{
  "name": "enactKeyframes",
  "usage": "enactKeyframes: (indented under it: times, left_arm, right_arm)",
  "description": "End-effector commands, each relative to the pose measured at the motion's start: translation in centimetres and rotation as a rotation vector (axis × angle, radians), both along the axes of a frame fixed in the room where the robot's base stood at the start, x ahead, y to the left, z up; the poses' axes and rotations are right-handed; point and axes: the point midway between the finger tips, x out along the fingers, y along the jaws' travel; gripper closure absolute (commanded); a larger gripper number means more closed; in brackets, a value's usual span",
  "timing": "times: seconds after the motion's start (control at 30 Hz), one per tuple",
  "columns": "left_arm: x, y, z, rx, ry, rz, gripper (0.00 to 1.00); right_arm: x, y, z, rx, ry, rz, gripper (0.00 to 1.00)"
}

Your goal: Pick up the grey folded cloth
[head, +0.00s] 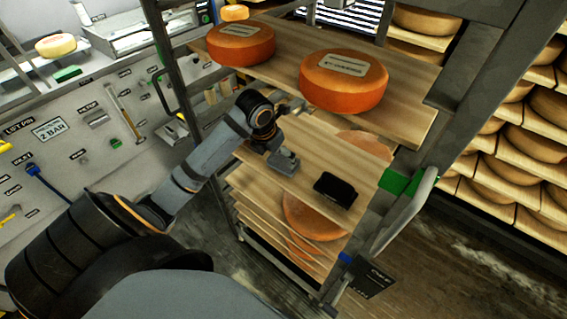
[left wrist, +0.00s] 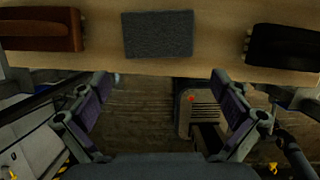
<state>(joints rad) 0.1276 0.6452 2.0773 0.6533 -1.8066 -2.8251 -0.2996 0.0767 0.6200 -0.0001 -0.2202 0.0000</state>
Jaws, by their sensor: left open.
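The grey folded cloth (head: 284,162) lies flat on a wooden shelf board of the rack, partly beside my left arm's end in the head view. In the left wrist view the cloth (left wrist: 158,35) is a dark grey rectangle at top centre, near the board's edge. My left gripper (left wrist: 161,80) is open and empty, its two fingers apart and short of the cloth, roughly centred on it. In the head view the left gripper (head: 268,138) is close to the cloth, its fingers hard to make out. My right gripper is not in view.
A black brush (head: 337,190) lies right of the cloth, and a brown brush (left wrist: 40,29) lies left of it. Orange cheese wheels (head: 343,82) stand on the board above (head: 415,120). A metal rack post (head: 385,225) with green parts stands at the right.

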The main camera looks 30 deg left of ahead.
Motion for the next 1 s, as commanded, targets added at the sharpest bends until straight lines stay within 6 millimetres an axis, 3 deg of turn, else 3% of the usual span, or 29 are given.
enactKeyframes:
  times: [0.1,0.37,0.67,0.93,1.0]
  left_arm:
    - [1.6,0.1,0.1,-0.002,-0.003,0.004,0.0]
    - [2.7,0.1,0.0,-0.002,-0.002,0.003,0.0]
    - [4.1,0.1,-4.5,0.0,0.001,0.002,0.0]
    - [4.3,0.2,-4.8,0.003,-0.002,0.001,0.0]
    - [4.3,0.2,-4.8,0.003,-0.002,0.001,0.09]
  right_arm:
    - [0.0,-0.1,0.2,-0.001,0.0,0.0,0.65]
    - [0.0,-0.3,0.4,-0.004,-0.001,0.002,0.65]
    - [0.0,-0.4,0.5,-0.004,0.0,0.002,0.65]
    - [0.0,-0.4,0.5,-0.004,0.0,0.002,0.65]
    - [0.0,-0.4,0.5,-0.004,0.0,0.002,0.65]
